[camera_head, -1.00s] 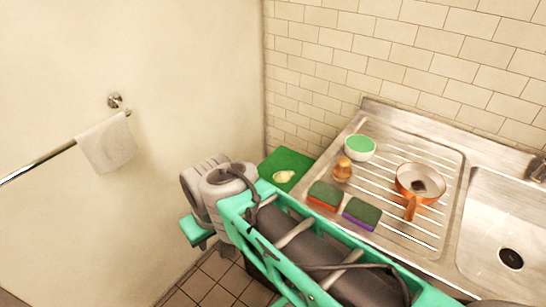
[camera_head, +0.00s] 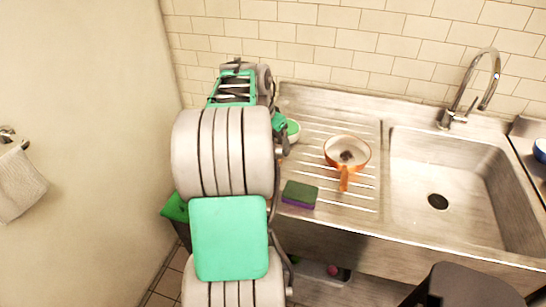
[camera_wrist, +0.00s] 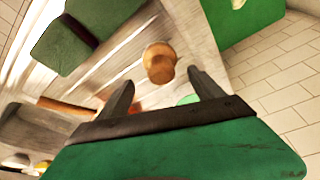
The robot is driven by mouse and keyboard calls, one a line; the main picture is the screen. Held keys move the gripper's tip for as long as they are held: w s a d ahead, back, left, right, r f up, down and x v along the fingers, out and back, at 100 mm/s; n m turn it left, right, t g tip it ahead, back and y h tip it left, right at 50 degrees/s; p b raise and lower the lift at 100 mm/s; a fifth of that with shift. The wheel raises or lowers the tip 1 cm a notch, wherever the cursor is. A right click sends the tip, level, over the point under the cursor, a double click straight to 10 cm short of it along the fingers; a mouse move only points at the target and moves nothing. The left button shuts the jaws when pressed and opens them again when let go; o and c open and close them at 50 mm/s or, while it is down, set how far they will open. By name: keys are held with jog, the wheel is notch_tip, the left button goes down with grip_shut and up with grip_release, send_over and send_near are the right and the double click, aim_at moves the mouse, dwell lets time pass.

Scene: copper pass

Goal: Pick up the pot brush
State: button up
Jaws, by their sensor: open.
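The pot brush (camera_wrist: 158,62) shows in the wrist view as a small brown wooden knob with a rounded body on the ribbed drainboard. My gripper (camera_wrist: 163,90) is open, with its two dark fingers pointing toward the brush. The brush lies just past the fingertips, roughly centred between them and not held. In the head view my arm covers the left end of the drainboard and hides the brush and most of the gripper.
The sink (camera_head: 450,170) is at right; the tiled wall is behind.

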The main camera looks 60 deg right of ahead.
aim_at(275, 154)
jog(key=x, duration=0.3)
jog(key=p+x, duration=0.1)
jog(key=x, duration=0.2)
jog(key=shift+w+a, duration=0.15)
jog(key=c, duration=1.4)
